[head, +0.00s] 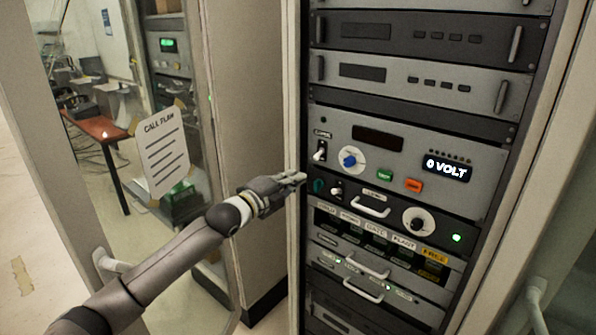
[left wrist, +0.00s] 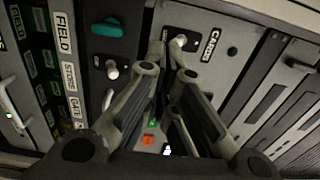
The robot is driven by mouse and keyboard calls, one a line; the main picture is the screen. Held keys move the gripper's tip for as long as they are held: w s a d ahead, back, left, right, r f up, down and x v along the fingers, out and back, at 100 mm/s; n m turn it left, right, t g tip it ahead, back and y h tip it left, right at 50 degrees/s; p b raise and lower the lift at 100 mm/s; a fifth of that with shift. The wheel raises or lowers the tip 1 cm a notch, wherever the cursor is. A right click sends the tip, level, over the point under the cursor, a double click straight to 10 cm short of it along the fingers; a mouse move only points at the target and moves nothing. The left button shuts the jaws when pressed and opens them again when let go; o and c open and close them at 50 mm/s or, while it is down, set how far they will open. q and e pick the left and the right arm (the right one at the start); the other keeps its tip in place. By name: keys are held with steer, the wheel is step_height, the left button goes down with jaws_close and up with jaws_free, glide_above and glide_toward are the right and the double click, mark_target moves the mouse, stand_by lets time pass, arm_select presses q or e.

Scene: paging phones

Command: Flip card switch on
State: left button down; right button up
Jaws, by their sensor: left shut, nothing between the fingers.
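The card switch (head: 320,152) is a small white toggle under a label at the left end of the grey panel with the VOLT display. In the left wrist view the switch (left wrist: 178,42) shows beside the CARD label (left wrist: 210,44), just past my fingertips. My left gripper (head: 300,178) is shut and empty, a little below and left of the switch in the head view, at the rack's left edge. Whether the fingers touch the switch, I cannot tell. The lever's on or off position is not clear. My right gripper is not in view.
A teal knob (head: 318,186) and another white toggle (head: 337,190) sit below the switch. A blue knob (head: 349,158), green button (head: 384,174) and orange button (head: 413,185) are to its right. A glass door with a CALL PLAN sheet (head: 163,152) stands left.

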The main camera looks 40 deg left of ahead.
mark_target(322, 161)
arm_select(q)
steer(key=shift+w+d+b, duration=0.15)
steer(key=shift+w+b, duration=0.45)
steer(key=shift+w, duration=1.65)
steer(key=shift+w+d+b, duration=0.15)
steer(key=shift+w+b, duration=0.4)
steer(key=shift+w, duration=1.65)
